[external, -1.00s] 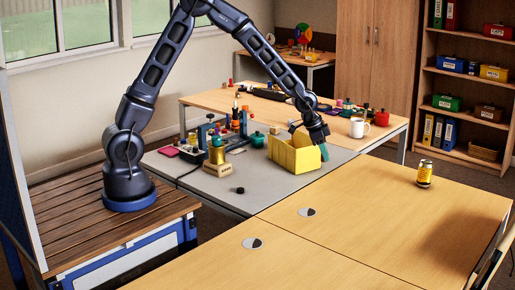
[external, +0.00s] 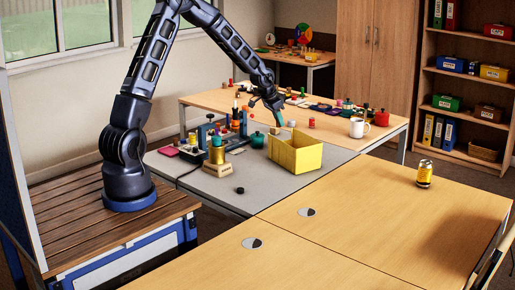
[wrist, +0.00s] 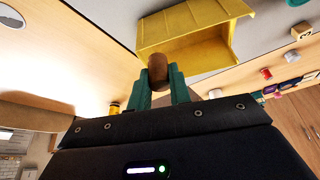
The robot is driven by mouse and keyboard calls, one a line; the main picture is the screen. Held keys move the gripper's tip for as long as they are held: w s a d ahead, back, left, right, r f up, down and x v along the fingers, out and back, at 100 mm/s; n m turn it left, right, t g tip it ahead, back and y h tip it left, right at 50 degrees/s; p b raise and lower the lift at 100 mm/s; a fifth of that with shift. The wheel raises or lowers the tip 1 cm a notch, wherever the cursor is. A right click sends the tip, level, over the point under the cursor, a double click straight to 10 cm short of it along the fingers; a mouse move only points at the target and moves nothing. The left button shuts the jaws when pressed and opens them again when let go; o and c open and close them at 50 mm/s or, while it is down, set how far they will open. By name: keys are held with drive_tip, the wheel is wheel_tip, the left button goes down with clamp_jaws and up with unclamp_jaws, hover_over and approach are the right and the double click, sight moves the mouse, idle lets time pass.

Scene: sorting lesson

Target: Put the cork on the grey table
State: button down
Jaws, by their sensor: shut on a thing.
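My gripper (external: 279,118) is above the far edge of the grey table (external: 285,188), behind and above the yellow bin (external: 305,158) in the external view. In the wrist view, its teal fingers (wrist: 160,88) are shut on the brown cork (wrist: 157,70), one on each side. The cork is too small to make out in the external view. The wrist view also shows the open yellow bin (wrist: 190,28) beyond the cork.
A black puck (external: 240,190), a gold weight on a wooden block (external: 217,168) and a green pot (external: 257,140) stand on the grey table. A white mug (external: 358,128) is on the back wooden table. The grey table's front part is mostly clear.

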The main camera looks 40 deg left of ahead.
drive_tip(key=w+a+n+y, duration=0.15)
drive_tip(key=w+a, duration=0.35)
drive_tip(key=a, duration=1.3)
drive_tip(key=w+a+n, duration=0.3)
drive_tip(key=w+a, duration=0.2)
drive_tip(key=a, duration=1.3)
drive_tip(key=s+a+f+n+y, duration=0.1)
drive_tip(key=a, duration=1.1)
drive_tip(key=s+a+f+n, duration=0.1)
drive_tip(key=a+n, duration=0.1)
drive_tip(key=a, duration=1)
wheel_tip(320, 180, down, 19)
drive_tip(key=shift+f, duration=0.15)
drive_tip(key=shift+f, duration=0.15)
drive_tip(key=c, duration=1.3)
unclamp_jaws()
